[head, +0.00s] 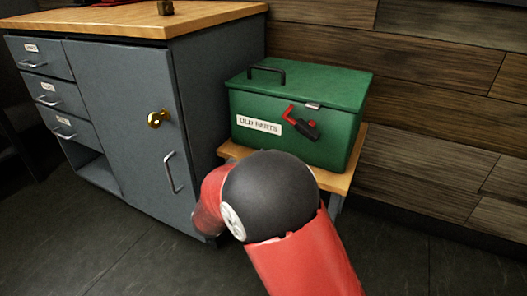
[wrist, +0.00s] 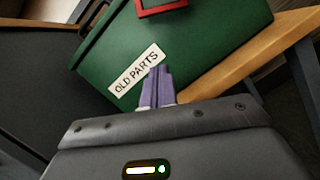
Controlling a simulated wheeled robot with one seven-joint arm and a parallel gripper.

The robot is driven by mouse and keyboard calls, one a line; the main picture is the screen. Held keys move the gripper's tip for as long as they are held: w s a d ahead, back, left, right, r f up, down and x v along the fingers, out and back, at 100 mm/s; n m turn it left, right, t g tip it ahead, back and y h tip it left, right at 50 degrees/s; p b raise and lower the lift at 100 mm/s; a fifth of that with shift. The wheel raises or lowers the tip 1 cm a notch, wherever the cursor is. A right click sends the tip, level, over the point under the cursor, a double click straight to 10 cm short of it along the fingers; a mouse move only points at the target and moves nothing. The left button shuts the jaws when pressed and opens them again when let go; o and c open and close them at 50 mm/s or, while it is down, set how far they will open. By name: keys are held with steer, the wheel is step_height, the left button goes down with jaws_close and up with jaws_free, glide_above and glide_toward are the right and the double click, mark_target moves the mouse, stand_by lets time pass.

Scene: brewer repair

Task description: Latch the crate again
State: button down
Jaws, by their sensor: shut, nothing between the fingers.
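The green crate (head: 338,141) has its lid (head: 310,83) down and an "OLD PARTS" label (head: 259,124) on its front. A red latch with a black grip (head: 304,128) sits on the front, tilted down to the right. A small metal catch (head: 313,106) shows at the lid's front edge, apart from the grip. In the wrist view my gripper (wrist: 161,72) is shut and empty in front of the label (wrist: 136,72). The red part of the latch (wrist: 160,8) is cut off at that view's top edge. In the head view my arm hides the gripper.
The crate stands on a low wooden stand (head: 344,181) against the plank wall. A grey cabinet (head: 118,115) with drawers, a door handle and a brass key-like piece (head: 157,119) stands close on the left. The floor to the right is clear.

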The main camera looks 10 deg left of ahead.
mark_target(301, 125)
steer(key=x, duration=0.7)
steer(key=shift+w+d, duration=0.2)
steer(key=r, duration=0.1)
steer(key=d+r, duration=0.1)
steer(key=r, duration=0.1)
steer(key=shift+d, duration=0.3)
steer(key=shift+d+r, duration=0.25)
steer(key=shift+r, duration=0.1)
steer(key=shift+a+r+m, duration=0.1)
steer(key=shift+a+m, duration=0.05)
steer(key=shift+m, duration=0.15)
